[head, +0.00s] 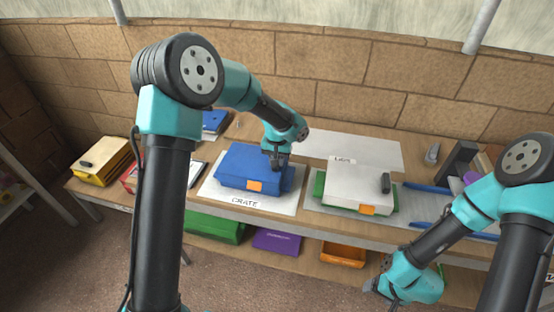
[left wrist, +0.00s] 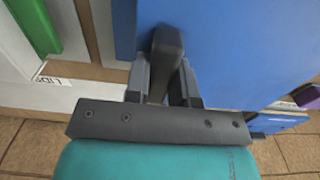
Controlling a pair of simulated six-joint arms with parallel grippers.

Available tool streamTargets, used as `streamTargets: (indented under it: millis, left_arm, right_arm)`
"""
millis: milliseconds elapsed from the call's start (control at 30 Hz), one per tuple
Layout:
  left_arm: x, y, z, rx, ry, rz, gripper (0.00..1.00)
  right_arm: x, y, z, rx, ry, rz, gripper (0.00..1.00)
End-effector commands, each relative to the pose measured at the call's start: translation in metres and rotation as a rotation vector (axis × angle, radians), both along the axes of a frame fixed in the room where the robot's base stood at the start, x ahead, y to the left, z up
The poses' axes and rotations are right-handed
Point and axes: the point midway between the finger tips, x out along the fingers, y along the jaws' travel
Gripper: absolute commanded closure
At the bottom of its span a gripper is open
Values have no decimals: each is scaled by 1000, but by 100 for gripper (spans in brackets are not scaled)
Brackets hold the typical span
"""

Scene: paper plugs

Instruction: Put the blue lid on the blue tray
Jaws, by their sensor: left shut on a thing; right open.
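The blue lid (head: 246,163) has a dark handle and an orange tag on its front. My left gripper (head: 278,162) is shut on the lid's handle. In the left wrist view my left gripper (left wrist: 167,82) has its fingers on both sides of the dark handle, with the blue lid (left wrist: 240,50) filling much of the picture. The blue tray (head: 288,180) shows at the right edge, under the lid, on a white sheet marked CRATE (head: 215,192). I cannot tell whether lid and tray touch. My right gripper (head: 385,289) is open and empty, low in front of the bench.
A white lid (head: 350,184) lies on a green tray (head: 318,187) to the right. A mostly bare white sheet (head: 375,152) lies behind. A yellow box (head: 100,163) stands far left. Green, purple and orange trays (head: 342,254) sit on the lower shelf.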

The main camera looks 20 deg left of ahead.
Motion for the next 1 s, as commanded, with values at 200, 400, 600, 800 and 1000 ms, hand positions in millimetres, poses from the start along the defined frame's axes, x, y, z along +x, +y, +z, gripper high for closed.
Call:
streamTargets:
  millis: [200,400,600,800,1000]
  left_arm:
    - [0,0,-1,0,0,0,100]
    - [0,0,-3,0,0,0,100]
    - [0,0,-5,0,0,0,100]
    - [0,0,-7,0,0,0,100]
    - [0,0,-9,0,0,0,100]
  right_arm:
    - [0,0,0,0,0,0,27]
    - [0,0,0,0,0,0,27]
    - [0,0,0,0,0,0,27]
    - [0,0,0,0,0,0,27]
    - [0,0,0,0,0,0,27]
